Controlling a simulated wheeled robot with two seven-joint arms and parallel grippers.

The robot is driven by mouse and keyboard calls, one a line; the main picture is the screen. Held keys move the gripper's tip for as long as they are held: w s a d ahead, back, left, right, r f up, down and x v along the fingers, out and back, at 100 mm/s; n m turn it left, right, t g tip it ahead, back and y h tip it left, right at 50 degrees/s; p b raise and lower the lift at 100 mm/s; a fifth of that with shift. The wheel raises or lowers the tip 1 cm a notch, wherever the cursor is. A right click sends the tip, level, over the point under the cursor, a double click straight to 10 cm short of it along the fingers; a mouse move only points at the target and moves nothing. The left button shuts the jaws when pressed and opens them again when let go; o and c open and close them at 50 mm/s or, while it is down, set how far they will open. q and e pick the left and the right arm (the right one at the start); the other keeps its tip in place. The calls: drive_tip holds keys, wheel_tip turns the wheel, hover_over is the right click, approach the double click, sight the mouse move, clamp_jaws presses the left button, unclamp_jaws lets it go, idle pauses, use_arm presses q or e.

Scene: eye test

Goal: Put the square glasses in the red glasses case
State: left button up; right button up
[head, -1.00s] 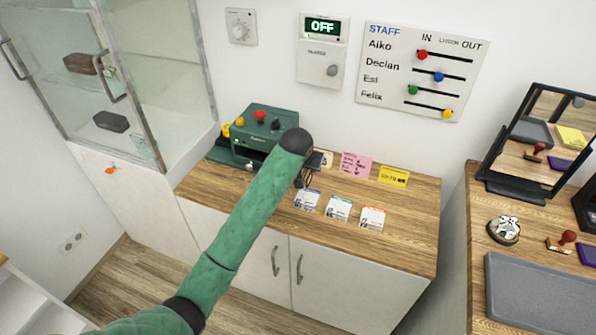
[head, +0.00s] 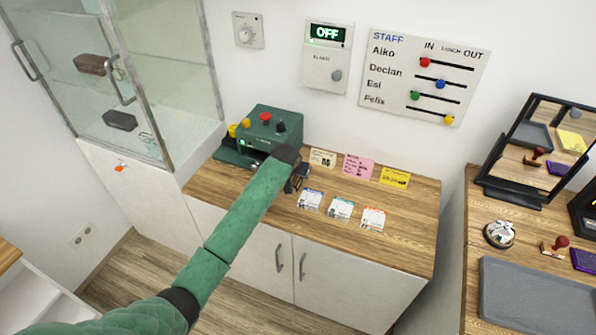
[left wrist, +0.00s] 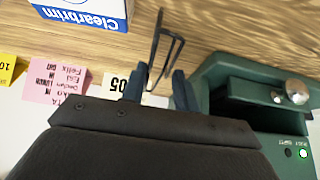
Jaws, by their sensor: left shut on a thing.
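My left gripper (head: 297,181) is over the wooden counter, just right of the green machine, with my forearm covering part of the view. In the left wrist view its two fingers (left wrist: 159,86) are shut on thin dark-framed glasses (left wrist: 166,45), whose slim parts stick out past the fingertips. The lens shape cannot be made out. A reddish-brown glasses case (head: 91,64) lies on the upper shelf of the glass cabinet at the left. A dark grey case (head: 120,120) lies on the shelf below. My right gripper is not in view.
The glass cabinet (head: 165,75) has metal handles. A green machine (head: 270,125) stands on the counter (head: 395,225). Several white packets (head: 340,208) lie in front of sticky notes (head: 358,166). At the right are a mirror (head: 530,140) and a grey tray (head: 540,305).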

use_arm(q)
drive_tip(key=shift+f, duration=0.1)
drive_tip(key=o, duration=0.9)
drive_tip(key=shift+o, duration=0.2)
